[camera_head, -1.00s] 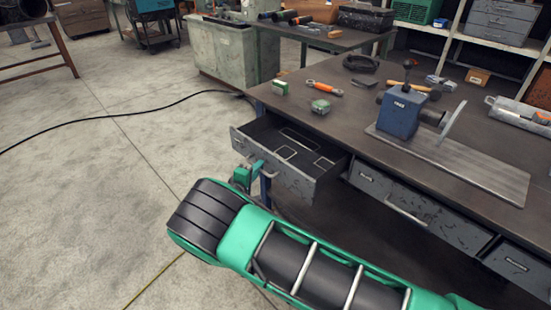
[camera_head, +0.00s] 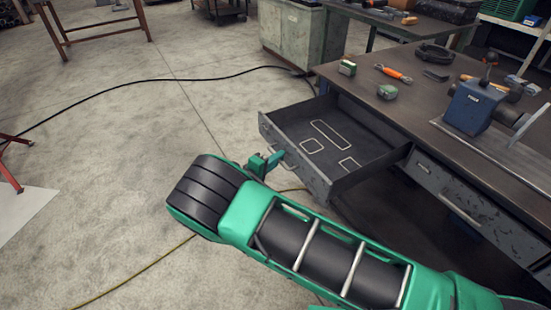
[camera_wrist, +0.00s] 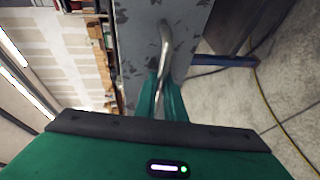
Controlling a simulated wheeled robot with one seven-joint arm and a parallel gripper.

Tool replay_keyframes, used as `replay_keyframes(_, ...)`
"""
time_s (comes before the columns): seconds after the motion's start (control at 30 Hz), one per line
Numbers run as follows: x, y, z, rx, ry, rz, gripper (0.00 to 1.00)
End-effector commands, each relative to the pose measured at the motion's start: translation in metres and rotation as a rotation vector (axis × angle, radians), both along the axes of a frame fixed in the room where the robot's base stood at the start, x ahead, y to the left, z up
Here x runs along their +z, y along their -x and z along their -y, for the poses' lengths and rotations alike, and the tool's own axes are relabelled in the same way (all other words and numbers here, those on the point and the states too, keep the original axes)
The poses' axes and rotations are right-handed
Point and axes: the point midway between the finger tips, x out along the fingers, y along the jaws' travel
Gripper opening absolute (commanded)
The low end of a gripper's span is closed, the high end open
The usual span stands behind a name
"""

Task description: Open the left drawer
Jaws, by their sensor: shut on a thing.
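The left drawer (camera_head: 333,184) is a grey metal drawer pulled well out from under the workbench. Its inside shows white outlined shapes on a dark floor. My green gripper (camera_head: 270,163) is at the drawer's front face. In the wrist view my gripper (camera_wrist: 164,92) is shut on the metal bar handle (camera_wrist: 166,45) of the drawer, and the worn grey drawer front (camera_wrist: 138,30) fills the space behind it. In the head view the handle is partly hidden by the gripper.
The workbench (camera_head: 425,105) carries a blue vise (camera_head: 472,108), an orange-handled tool (camera_head: 394,74) and small green items. A closed drawer (camera_head: 462,205) lies to the right. A black cable (camera_head: 160,80) crosses the floor. The floor left of the drawer is mostly clear.

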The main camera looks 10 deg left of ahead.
Motion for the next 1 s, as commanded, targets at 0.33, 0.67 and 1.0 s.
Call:
replay_keyframes(0.33,-0.003,0.000,0.001,0.000,0.000,-0.007,0.14)
replay_keyframes(0.67,-0.001,0.001,0.001,-0.001,0.000,-0.002,0.17)
replay_keyframes(1.0,0.007,0.041,-0.023,0.003,0.000,-0.003,0.17)
